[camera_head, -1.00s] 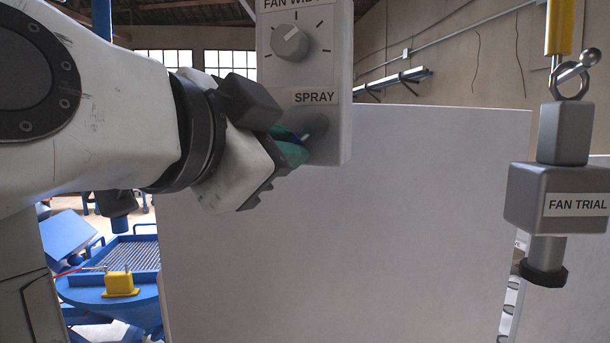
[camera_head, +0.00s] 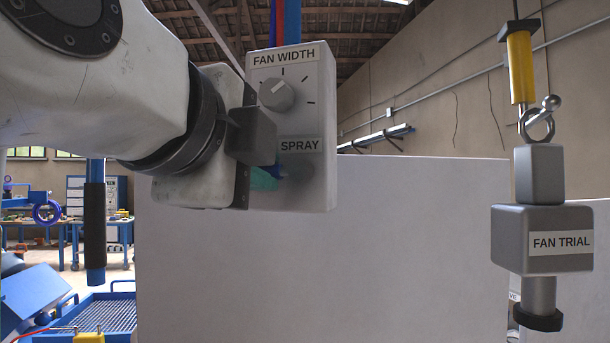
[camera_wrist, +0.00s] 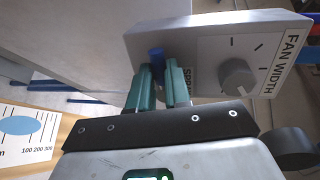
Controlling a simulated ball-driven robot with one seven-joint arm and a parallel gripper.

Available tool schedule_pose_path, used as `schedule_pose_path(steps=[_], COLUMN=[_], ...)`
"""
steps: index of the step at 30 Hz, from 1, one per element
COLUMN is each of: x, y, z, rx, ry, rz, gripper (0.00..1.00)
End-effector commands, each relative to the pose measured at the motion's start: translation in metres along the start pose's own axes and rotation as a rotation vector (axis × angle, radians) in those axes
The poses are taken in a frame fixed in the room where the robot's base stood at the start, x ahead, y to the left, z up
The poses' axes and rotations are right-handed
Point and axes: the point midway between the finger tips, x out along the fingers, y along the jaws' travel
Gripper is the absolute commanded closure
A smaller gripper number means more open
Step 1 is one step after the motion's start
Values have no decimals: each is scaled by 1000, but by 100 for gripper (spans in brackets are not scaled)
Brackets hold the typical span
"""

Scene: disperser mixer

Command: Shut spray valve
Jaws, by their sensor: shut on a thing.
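A grey control box (camera_head: 318,112) hangs with a "SPRAY" label (camera_head: 300,146); the box also shows in the wrist view (camera_wrist: 207,45). Below the label is the round spray valve (camera_head: 302,174), partly hidden behind my gripper (camera_head: 272,178). In the wrist view, my teal fingers (camera_wrist: 158,76) are closed around the blue handle of the valve (camera_wrist: 157,54), beside the "SPRAY" label. The handle's exact angle is hard to tell because the fingers cover most of it.
A fan width knob (camera_head: 277,95) sits above the valve on the same box. A large white panel (camera_head: 420,250) stands behind. A grey "FAN TRIAL" block (camera_head: 542,240) hangs at the right. A paper card (camera_wrist: 25,132) shows at lower left in the wrist view.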

Motion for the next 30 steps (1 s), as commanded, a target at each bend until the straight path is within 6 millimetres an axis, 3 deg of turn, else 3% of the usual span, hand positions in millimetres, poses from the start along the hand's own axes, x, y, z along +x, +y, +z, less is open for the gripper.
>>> schedule_pose_path(steps=[18, 19, 26, 30], x=[0, 0, 0, 0], y=[-1, -1, -1, -1], z=[-1, -1, -1, 0], rx=[42, 42, 41, 40], ry=[-7, -7, -7, -7], rz=[2, 2, 1, 1], gripper=[100, 80, 58, 57])
